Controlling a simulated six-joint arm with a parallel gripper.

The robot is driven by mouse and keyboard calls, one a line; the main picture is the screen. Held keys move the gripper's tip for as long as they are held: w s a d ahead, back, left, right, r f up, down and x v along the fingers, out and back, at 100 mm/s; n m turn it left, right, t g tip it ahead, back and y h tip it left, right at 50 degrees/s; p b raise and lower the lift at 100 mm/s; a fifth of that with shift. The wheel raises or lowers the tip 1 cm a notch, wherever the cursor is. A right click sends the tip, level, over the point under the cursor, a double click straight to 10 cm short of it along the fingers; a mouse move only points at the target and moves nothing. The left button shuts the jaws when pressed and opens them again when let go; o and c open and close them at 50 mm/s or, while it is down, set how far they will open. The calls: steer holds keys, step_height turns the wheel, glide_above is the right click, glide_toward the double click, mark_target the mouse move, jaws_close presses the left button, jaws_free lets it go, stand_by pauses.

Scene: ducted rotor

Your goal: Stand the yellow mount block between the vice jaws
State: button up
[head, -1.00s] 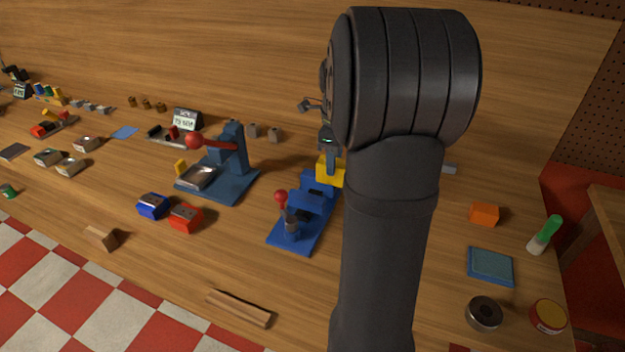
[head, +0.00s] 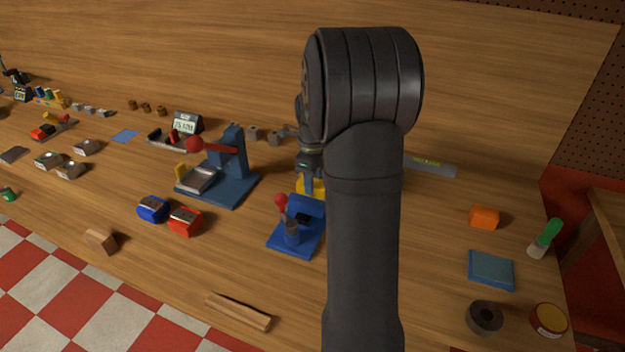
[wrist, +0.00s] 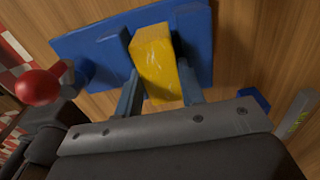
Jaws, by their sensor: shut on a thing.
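The yellow mount block (wrist: 155,62) is gripped between the two blue-grey fingers of my gripper (wrist: 158,90). In the head view the block (head: 305,187) shows at the far end of the blue vice (head: 283,243), partly covered by my gripper (head: 311,180) and arm. In the wrist view the block lies over the vice's blue base (wrist: 75,45), with one blue jaw (wrist: 103,52) to its left and another (wrist: 192,32) close to its right. I cannot tell whether it touches the base or the jaws.
The vice's red-knobbed lever (head: 281,200) stands at its near end; the knob also shows in the wrist view (wrist: 38,87). A blue press (head: 235,160) with a red handle is to the left. Open wood lies in front.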

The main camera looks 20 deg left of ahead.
steer(key=shift+f, duration=0.25)
steer(key=o, duration=1)
steer(key=shift+o, duration=0.6)
step_height(320, 180, up, 13)
steer(key=shift+f, duration=0.2)
steer(key=shift+f, duration=0.15)
step_height(320, 180, down, 12)
